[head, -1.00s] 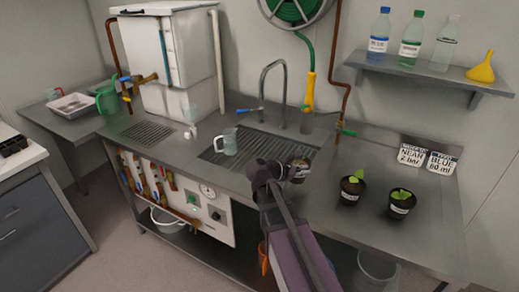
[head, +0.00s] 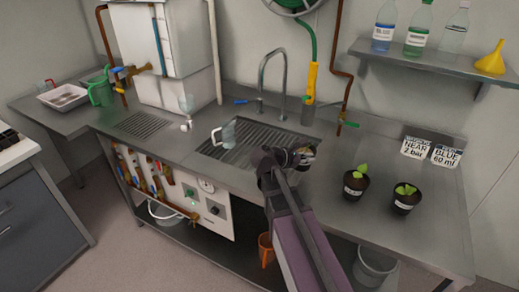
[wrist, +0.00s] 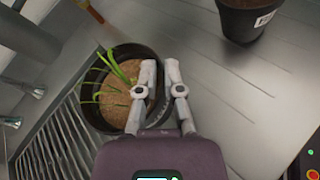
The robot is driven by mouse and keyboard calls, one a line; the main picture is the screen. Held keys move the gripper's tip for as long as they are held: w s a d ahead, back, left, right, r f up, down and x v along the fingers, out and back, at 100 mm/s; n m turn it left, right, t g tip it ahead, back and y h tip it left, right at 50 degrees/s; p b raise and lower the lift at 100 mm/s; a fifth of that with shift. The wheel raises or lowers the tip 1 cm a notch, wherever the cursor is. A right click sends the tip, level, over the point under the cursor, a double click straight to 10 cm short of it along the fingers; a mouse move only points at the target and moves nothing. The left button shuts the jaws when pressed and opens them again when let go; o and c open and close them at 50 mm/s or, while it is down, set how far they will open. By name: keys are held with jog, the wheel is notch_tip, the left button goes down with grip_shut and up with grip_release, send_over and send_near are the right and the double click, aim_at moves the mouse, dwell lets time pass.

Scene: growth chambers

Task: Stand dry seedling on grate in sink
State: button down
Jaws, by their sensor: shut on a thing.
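The dry seedling (wrist: 112,78) has thin, drooping green leaves over pale brown soil in a dark round pot (wrist: 92,118). My gripper (wrist: 160,70) is shut on the pot's rim, with one finger inside and one outside. In the head view, my gripper (head: 292,157) is at the right end of the sink, and my wrist hides most of the pot. The grate (head: 225,155) is a dark slatted panel in the sink; its slats (wrist: 65,140) pass beside and under the pot's left side in the wrist view. I cannot tell whether the pot touches it.
A clear jug (head: 228,134) stands on the grate, left of my gripper. Two potted seedlings (head: 355,186) (head: 405,198) stand on the steel counter to the right. A tap (head: 283,80) and yellow-handled hose (head: 311,84) rise behind the sink.

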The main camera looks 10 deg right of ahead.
jog(key=s+a, duration=0.3)
jog(key=a, duration=0.7)
jog(key=shift+s+a+f+b, duration=0.15)
jog(key=shift+a+f+b, duration=0.05)
jog(key=shift+f+b, duration=0.2)
jog(key=w+f+b, duration=0.1)
jog(key=w, duration=1.3)
jog(key=shift+w+a+f, duration=0.2)
jog(key=shift+w+a, duration=0.1)
jog(key=shift+w, duration=0.1)
jog(key=shift+w+f+b, duration=0.3)
jog(key=shift+f+b, duration=0.65)
jog(key=shift+b, duration=0.1)
jog(key=shift+w+f+b, duration=0.25)
jog(key=shift+f+b, duration=0.65)
jog(key=shift+b, duration=0.1)
jog(key=shift+f, duration=0.15)
